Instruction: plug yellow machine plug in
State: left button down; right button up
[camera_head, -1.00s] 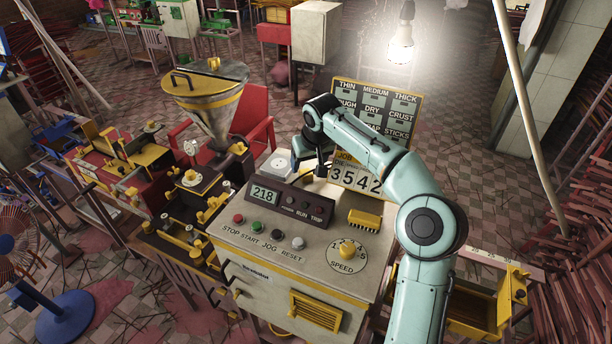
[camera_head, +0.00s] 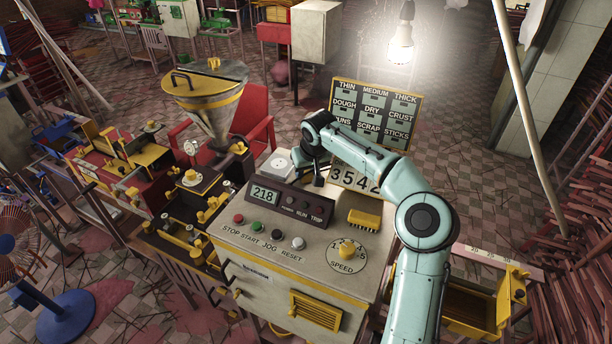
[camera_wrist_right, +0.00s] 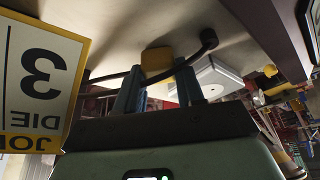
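The yellow plug (camera_wrist_right: 156,60) shows in the right wrist view, low over or on the pale console top, with a dark cable (camera_wrist_right: 209,40) beside it. My right gripper (camera_wrist_right: 158,68) has its two fingertips on either side of the plug. Whether they press on it is not clear. In the head view my right gripper (camera_head: 318,182) points down at the back of the console, and the plug is not clearly visible there. The white socket box (camera_head: 278,163) sits on the console's back left corner, left of my gripper; it also shows in the wrist view (camera_wrist_right: 215,78). My left gripper is out of view.
The display unit (camera_head: 288,200) stands just in front of my gripper. The number sign (camera_head: 352,180) stands close behind and right. A yellow brush-like block (camera_head: 364,219) and speed knob (camera_head: 346,248) lie to the right. A hopper (camera_head: 212,105) stands left.

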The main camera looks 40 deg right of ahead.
aim_at(307, 173)
jog(key=shift+c, duration=0.4)
jog(key=shift+r, duration=0.2)
notch_tip(307, 173, up, 10)
jog(key=shift+f, duration=0.15)
dwell(0.4)
